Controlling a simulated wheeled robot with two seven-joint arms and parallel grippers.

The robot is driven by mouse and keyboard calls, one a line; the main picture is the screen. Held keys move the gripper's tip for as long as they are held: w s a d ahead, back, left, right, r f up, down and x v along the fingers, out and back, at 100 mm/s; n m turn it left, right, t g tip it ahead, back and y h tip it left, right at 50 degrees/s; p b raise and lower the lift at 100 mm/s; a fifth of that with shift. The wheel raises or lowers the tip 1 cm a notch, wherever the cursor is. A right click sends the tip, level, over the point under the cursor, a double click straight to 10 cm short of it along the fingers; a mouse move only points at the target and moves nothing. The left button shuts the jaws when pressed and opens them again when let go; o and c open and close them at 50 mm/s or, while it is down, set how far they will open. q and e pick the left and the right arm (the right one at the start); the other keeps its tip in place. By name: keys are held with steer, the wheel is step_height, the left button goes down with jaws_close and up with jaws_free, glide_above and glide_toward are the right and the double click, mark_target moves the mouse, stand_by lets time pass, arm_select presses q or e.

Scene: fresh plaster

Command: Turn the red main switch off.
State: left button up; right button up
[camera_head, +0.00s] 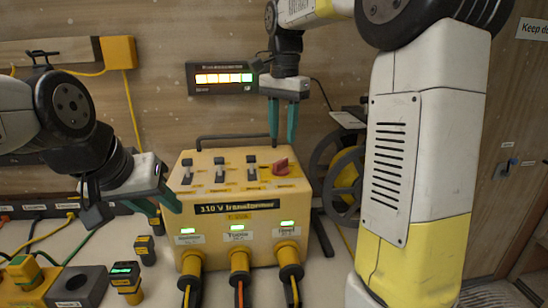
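The red main switch (281,167) is a red knob on the top right of the yellow 110 V transformer (237,209). Three dark levers stand to its left, and three green lights glow on the front. My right gripper (282,122) points down above the red switch, its two teal fingers apart with nothing between them. It looks clear of the switch. My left gripper (168,203) is beside the transformer's left side, low and tilted. Its teal fingers overlap in this view, so their opening is unclear.
A dark meter (223,78) with lit orange segments hangs on the wooden wall. A cable reel (345,185) stands right of the transformer. Thick plugs with cables (239,262) come out of its front. Yellow and black tool blocks (126,280) lie on the bench at left.

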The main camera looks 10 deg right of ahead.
mark_target(281, 160)
steer(key=shift+w+a+f, duration=0.1)
steer(key=shift+w+f, duration=0.05)
steer(key=shift+w, duration=0.1)
steer(key=shift+f, duration=0.35)
step_height(281, 160, down, 7)
steer(key=shift+r, duration=0.1)
jaws_close()
